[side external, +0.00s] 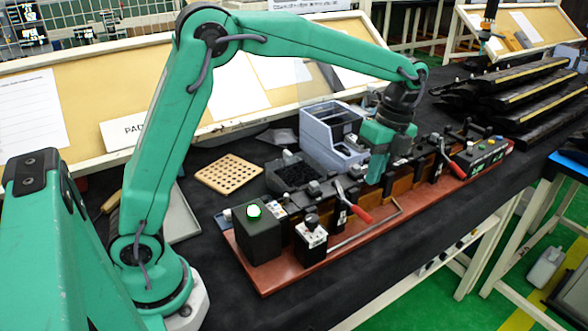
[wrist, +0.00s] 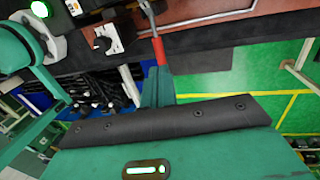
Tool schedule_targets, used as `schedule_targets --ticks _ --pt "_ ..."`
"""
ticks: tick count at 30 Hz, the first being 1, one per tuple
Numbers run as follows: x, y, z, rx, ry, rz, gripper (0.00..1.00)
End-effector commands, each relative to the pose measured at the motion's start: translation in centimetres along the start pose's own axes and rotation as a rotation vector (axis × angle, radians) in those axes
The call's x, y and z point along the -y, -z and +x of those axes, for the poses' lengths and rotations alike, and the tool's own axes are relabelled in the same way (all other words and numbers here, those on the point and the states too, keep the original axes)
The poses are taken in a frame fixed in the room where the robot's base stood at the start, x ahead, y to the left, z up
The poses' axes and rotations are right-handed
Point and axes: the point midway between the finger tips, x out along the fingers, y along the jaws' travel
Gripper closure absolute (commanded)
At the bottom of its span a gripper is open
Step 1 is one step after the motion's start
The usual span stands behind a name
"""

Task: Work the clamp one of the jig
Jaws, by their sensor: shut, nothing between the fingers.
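The jig (side external: 262,284) is a long reddish-brown base plate with a row of black and brown fixtures. One clamp lever with a red handle (side external: 358,213) stands in its near half, angled down toward the front edge. A second red-handled lever (side external: 457,170) is farther along to the right. Neither is legibly marked as clamp one. My gripper (side external: 374,181) is green, shut and empty, above the jig just behind and right of the nearer red handle. In the wrist view, a red handle (wrist: 159,50) appears directly beyond my fingertips (wrist: 157,72); contact cannot be told.
A grey-blue bin (side external: 330,130) is behind the jig. Black trim strips (side external: 530,92) are stacked at back right. Dark cloth lies bare in front.

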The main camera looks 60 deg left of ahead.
Motion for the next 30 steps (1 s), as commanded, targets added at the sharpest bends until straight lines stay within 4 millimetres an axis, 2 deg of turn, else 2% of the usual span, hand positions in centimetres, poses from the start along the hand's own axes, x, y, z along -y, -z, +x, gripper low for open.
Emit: schedule_targets --ticks 6,13,19,30 --pt "-0.1 0.2 3.4 0.001 -0.002 0.0 1.0" --pt "-0.1 0.4 5.9 0.002 0.001 -0.001 1.0" --pt "-0.1 0.5 6.7 0.002 0.002 -0.002 1.0" --pt "-0.1 0.5 6.8 0.002 0.001 -0.003 1.0"
